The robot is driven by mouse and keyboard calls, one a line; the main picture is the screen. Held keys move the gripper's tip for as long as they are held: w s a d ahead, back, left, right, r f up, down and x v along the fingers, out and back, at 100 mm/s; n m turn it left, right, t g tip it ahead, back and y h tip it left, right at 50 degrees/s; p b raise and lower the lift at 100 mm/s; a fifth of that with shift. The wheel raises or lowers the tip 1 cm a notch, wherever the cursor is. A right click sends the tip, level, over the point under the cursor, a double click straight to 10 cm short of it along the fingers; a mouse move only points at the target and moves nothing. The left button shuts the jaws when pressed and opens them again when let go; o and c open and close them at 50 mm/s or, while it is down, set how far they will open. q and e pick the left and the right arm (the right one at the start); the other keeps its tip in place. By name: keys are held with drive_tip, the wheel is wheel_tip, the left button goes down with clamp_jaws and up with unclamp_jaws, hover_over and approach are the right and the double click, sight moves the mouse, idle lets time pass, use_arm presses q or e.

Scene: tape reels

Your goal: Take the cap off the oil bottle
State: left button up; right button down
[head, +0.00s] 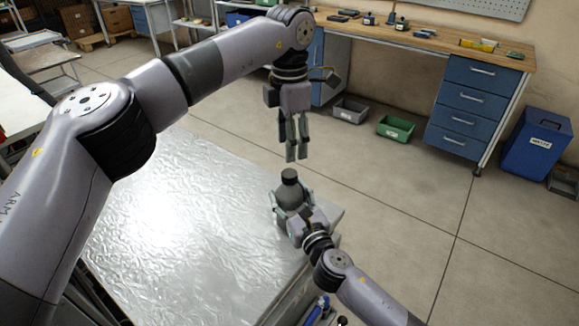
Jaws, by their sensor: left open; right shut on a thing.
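The oil bottle (292,196) is a grey, rounded bottle near the far right corner of the silvery table, and it looks upright. Its dark cap (289,176) sits on top. My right gripper (290,205) comes from the lower right and is shut on the bottle's body, with its fingers on either side. My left gripper (296,152) points down just above the cap. It is open, with a small gap between its fingertips and the cap, and nothing shows between them. My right gripper hides part of the bottle's lower front.
The silvery table top (170,230) is bare to the left of the bottle. A workbench (420,40) with blue drawers stands behind. A grey bin (349,111), a green bin (396,128) and a blue waste bin (540,140) stand on the floor.

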sight(289, 173)
use_arm(q)
drive_tip(key=m, duration=0.7)
drive_tip(key=shift+m, duration=0.3)
drive_tip(key=m, duration=0.5)
drive_tip(key=shift+m, duration=0.3)
drive_tip(key=m, duration=0.5)
drive_tip(key=shift+m, duration=0.3)
drive_tip(key=m, duration=0.6)
drive_tip(key=shift+f+m, duration=0.4)
drive_tip(key=shift+f, duration=3.65)
drive_tip(key=shift+c, duration=0.4)
